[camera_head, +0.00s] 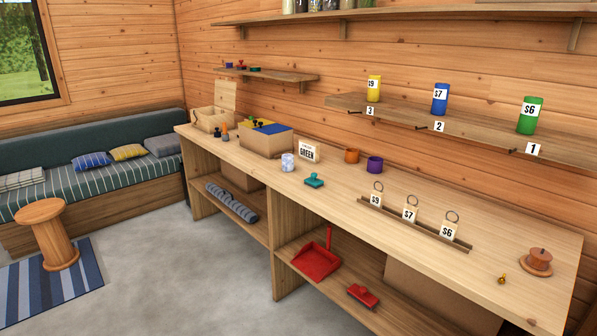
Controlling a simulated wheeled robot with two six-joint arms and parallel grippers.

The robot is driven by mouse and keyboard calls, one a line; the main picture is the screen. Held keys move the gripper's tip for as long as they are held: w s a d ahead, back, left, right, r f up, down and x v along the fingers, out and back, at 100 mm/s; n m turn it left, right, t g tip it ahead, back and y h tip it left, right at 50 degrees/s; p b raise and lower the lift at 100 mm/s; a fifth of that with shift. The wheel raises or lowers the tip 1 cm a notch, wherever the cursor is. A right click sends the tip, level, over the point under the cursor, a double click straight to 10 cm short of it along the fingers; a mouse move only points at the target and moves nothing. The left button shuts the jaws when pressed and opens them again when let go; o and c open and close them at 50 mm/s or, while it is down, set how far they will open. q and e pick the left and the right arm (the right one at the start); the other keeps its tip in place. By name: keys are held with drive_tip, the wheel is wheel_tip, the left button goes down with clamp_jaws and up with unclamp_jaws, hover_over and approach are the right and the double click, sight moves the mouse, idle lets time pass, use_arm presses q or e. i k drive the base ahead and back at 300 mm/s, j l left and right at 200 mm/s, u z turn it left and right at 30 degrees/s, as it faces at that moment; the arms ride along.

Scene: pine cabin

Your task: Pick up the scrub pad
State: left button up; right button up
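A small teal pad with a raised grip on top (314,181) lies on the wooden counter (400,262), near its front edge and left of the middle. It is the thing that looks most like the scrub pad, though it is small in the picture. Nothing touches it. Neither of my grippers is in view.
A red dustpan (320,257) and red brush (363,295) lie on the shelf below. The counter directly right of the pad is clear.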

sight(312, 181)
drive_tip(key=i+z, duration=0.35)
drive_tip(key=i, duration=0.25)
drive_tip(key=i+j+z, duration=0.1)
drive_tip(key=i+z, duration=0.3)
drive_tip(key=i, duration=0.2)
